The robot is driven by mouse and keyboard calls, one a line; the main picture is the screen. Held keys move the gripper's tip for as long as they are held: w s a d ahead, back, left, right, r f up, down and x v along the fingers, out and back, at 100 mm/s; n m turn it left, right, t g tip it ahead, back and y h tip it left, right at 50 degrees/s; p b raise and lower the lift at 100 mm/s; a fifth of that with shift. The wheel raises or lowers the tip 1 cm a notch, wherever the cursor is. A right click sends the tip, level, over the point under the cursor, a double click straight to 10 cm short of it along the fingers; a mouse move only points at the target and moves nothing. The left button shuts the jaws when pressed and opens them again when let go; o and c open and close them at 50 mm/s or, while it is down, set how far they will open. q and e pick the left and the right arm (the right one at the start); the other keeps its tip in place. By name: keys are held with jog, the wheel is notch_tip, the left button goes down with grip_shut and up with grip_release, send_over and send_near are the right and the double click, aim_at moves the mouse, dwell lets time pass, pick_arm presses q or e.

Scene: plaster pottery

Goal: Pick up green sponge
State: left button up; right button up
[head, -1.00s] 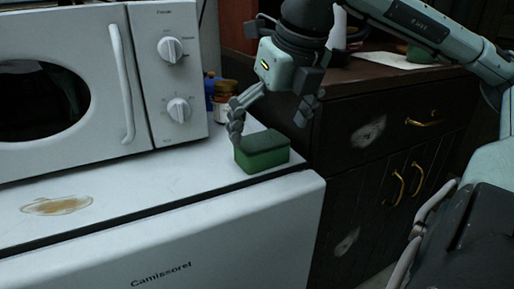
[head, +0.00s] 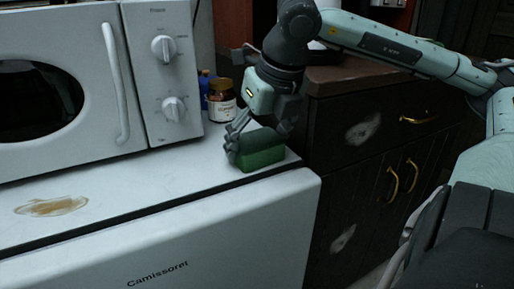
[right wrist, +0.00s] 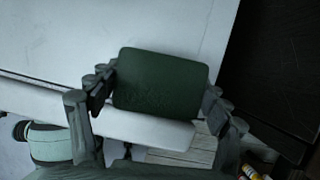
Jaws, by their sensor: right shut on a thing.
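The green sponge (head: 262,154) is a block with a darker top, lying near the right front corner of the white appliance top. My right gripper (head: 258,140) reaches down over it from behind, with one finger at its left side and the other at its right rear. In the right wrist view the sponge (right wrist: 160,82) sits between the two fingers of my right gripper (right wrist: 160,98), which is shut on it. The sponge appears still at the level of the surface; I cannot tell whether it touches it. My left gripper is not in view.
A white microwave (head: 75,90) stands on the left of the appliance top (head: 130,190). A jar (head: 221,101) stands behind the sponge. A dark wooden cabinet (head: 375,160) is on the right. The surface left of the sponge is clear apart from a brown stain (head: 52,206).

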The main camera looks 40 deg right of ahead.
jog(key=shift+r, duration=0.1)
jog(key=shift+c, duration=0.2)
jog(key=shift+r, duration=0.2)
pick_arm(q)
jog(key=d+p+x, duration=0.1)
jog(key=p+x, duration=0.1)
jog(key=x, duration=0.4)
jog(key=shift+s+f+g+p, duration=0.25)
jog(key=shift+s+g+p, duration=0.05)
jog(key=shift+p, duration=0.05)
pick_arm(e)
notch_tip(320, 180, up, 27)
jog(key=shift+r, duration=0.2)
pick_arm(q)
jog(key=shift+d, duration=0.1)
pick_arm(e)
jog(key=shift+o, duration=0.4)
jog(key=c, duration=0.4)
jog(key=shift+o, duration=0.2)
